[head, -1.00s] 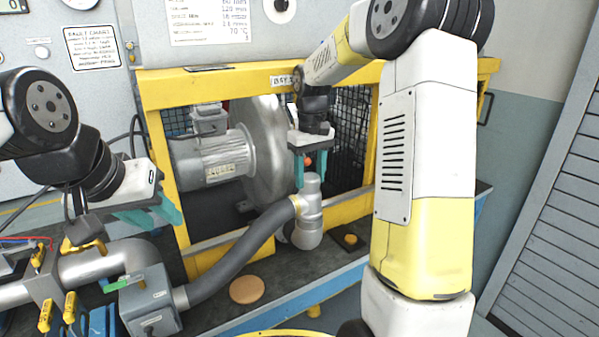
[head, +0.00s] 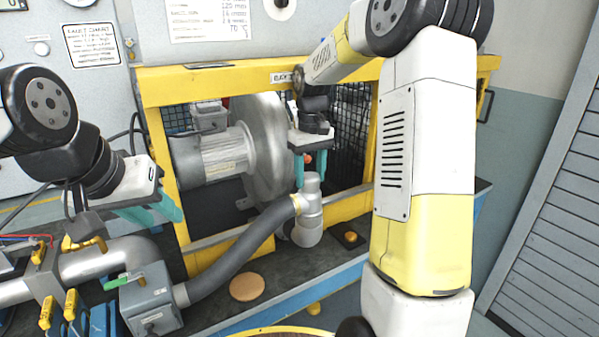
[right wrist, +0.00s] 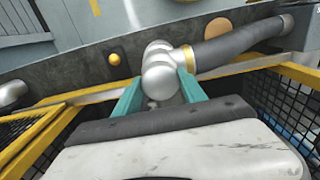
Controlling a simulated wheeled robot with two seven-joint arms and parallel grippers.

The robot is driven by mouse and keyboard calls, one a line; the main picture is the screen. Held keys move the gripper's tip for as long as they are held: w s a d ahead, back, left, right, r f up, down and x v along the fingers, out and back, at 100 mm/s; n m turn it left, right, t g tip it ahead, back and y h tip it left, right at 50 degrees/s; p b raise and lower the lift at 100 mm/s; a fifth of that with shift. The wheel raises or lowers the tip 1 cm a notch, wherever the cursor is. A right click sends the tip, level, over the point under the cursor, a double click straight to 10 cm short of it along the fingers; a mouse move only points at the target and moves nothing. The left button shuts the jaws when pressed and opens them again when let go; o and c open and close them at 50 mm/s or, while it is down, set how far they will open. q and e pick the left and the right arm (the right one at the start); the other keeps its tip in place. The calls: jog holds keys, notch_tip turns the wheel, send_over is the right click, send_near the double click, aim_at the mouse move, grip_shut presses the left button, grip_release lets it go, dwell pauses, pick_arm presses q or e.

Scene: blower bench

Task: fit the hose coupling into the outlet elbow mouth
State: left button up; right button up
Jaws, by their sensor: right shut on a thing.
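The grey hose (head: 240,253) rises to a brass-coloured collar (head: 298,204) beside a grey metal coupling (head: 312,190); the coupling also shows in the right wrist view (right wrist: 165,88). My right gripper (head: 309,178) is shut on it from above, with a teal finger on each side. The rounded grey outlet elbow (head: 306,235) stands directly below, low on the bench; the pieces overlap in both views. I cannot tell whether the coupling is seated in the elbow mouth. My left gripper (head: 155,213) is empty, its teal fingers apart, above the pipework at left.
The yellow frame (head: 160,88) surrounds the blower (head: 262,150) behind my right gripper. The hose's other end joins a grey box (head: 150,300). An orange disc (head: 248,287) and a yellow knob (head: 350,238) sit on the dark bench. Several yellow-handled parts stand at lower left.

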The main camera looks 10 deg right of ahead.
jog(key=shift+f, duration=0.1)
jog(key=o, duration=1.5)
notch_tip(320, 180, up, 8)
jog(key=shift+f, duration=0.2)
jog(key=shift+r, duration=0.1)
